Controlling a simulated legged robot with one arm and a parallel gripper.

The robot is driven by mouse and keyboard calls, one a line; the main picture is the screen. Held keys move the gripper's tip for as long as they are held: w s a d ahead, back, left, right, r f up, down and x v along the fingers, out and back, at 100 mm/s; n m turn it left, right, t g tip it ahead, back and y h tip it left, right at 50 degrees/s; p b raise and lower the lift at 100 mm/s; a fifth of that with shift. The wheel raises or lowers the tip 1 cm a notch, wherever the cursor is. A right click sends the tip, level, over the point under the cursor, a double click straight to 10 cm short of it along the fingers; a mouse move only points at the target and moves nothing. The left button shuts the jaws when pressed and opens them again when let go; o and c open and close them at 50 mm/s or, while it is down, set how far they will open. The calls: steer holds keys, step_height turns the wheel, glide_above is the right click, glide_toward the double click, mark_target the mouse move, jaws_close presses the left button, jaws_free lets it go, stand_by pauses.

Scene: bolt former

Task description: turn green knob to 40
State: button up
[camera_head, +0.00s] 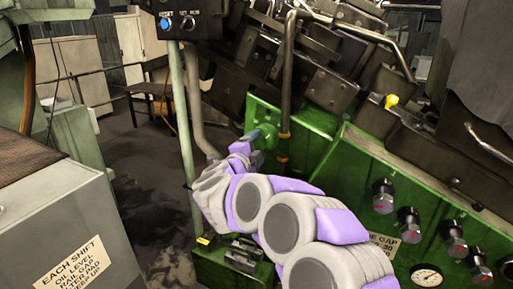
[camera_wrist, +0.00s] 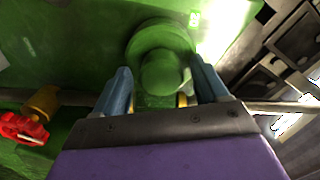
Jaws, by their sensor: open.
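The green knob (camera_wrist: 160,72) shows in the wrist view as a round stub on a wider round green base, on a green machine panel (camera_wrist: 75,50). My gripper (camera_wrist: 160,82) is open, with one blue finger on each side of the knob. I cannot tell whether either finger touches it. In the head view my gripper (camera_head: 253,148) is at the left end of the green machine (camera_head: 315,130), and the knob is hard to make out there.
A red valve wheel (camera_wrist: 22,129) and a brass fitting (camera_wrist: 43,102) are left of my gripper in the wrist view. Several black knobs (camera_head: 383,196) and a gauge (camera_head: 426,276) sit on the machine front. A grey cabinet (camera_head: 75,225) stands at left; open floor (camera_head: 150,190) lies between.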

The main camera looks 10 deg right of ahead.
steer(key=p+v, duration=0.2)
steer(key=v, duration=1.5)
steer(key=shift+a+p, duration=0.15)
steer(key=shift+p, duration=0.25)
steer(key=w+a+r+n+t+y, duration=0.15)
steer(key=a+r+n+y, duration=0.35)
steer(key=a+n+y, duration=0.6)
steer(key=s+f+n+g+y, duration=0.4)
steer(key=s+f+n+y, duration=0.15)
steer(key=s, duration=0.25)
steer(key=s+d+f+n+g+h, duration=0.1)
steer(key=s+d+f+n+g, duration=0.3)
steer(key=s, duration=0.4)
steer(key=s+d+f+n+g+h, duration=0.1)
steer(key=s+d+f+n+g, duration=0.1)
steer(key=s+d+f+g, duration=0.35)
steer(key=s+d+f+g+h, duration=0.2)
steer(key=s+d, duration=0.3)
steer(key=s, duration=0.4)
steer(key=s+d+f+g+h, duration=0.2)
steer(key=s+d, duration=0.4)
steer(key=s, duration=0.4)
steer(key=shift+f, duration=0.4)
